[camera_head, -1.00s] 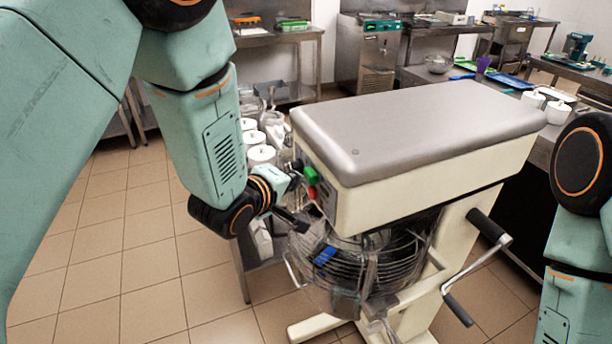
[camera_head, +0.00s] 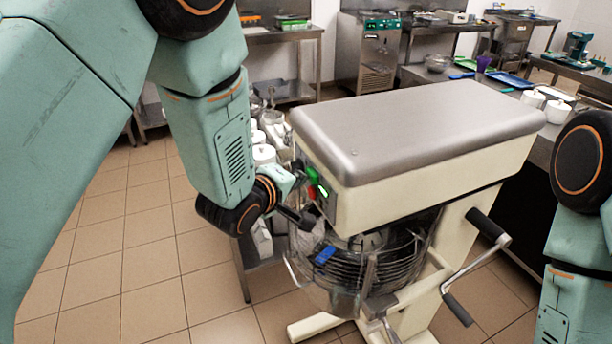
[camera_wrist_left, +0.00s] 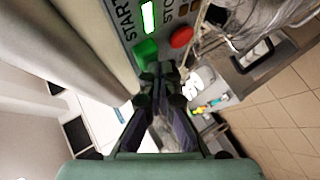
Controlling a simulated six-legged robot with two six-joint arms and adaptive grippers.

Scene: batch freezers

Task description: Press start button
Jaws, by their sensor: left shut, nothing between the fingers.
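The mixer's control panel (camera_wrist_left: 122,12) fills the top of the left wrist view, with START lettering. The green start button (camera_wrist_left: 147,50) is beside a lit green-white indicator (camera_wrist_left: 149,15); the red button (camera_wrist_left: 181,37) is to its right. My left gripper (camera_wrist_left: 161,70) is shut and empty, its fingertips at the green button's lower edge; I cannot tell whether they touch. In the head view, the left gripper (camera_head: 298,172) is at the panel end of the mixer (camera_head: 415,125), by the green button (camera_head: 313,174). Only part of my right arm shows, without its gripper.
A wire-guarded bowl (camera_head: 355,275) hangs under the mixer head, close below my left wrist. A crank handle (camera_head: 470,265) sticks out at the mixer's right. White canisters (camera_head: 264,154) stand behind my left wrist. The tiled floor at left is clear.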

